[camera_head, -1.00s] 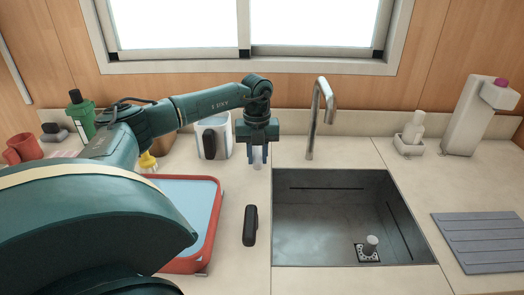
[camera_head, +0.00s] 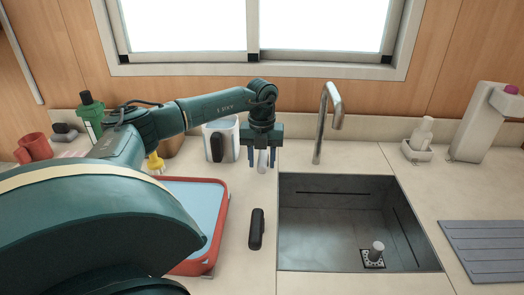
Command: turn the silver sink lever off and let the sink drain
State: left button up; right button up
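The silver sink lever (camera_head: 262,161) stands on the counter left of the faucet, its upper part hidden by my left gripper. My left gripper (camera_head: 262,157) points down over it, open, with one finger on each side. I cannot tell whether either finger touches the lever. The steel sink (camera_head: 325,230) is right of the gripper. A drain with an upright plug-like piece (camera_head: 377,249) is at its front right. I see no clear water surface in the sink. The silver faucet (camera_head: 321,130) stands behind it, with no visible stream. My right gripper is not in view.
A black-handled item (camera_head: 256,229) lies between the sink and a red-rimmed tray (camera_head: 216,225). A white container (camera_head: 230,138) stands behind the gripper. A soap holder (camera_head: 417,152), a tall white dispenser (camera_head: 484,125) and a grey ridged mat (camera_head: 485,248) are at right.

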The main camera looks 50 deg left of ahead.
pick_arm(q)
jog(key=shift+o, duration=0.5)
jog(key=shift+r, duration=0.1)
jog(key=shift+r, duration=0.35)
notch_tip(320, 180, up, 12)
jog(key=shift+r, duration=0.15)
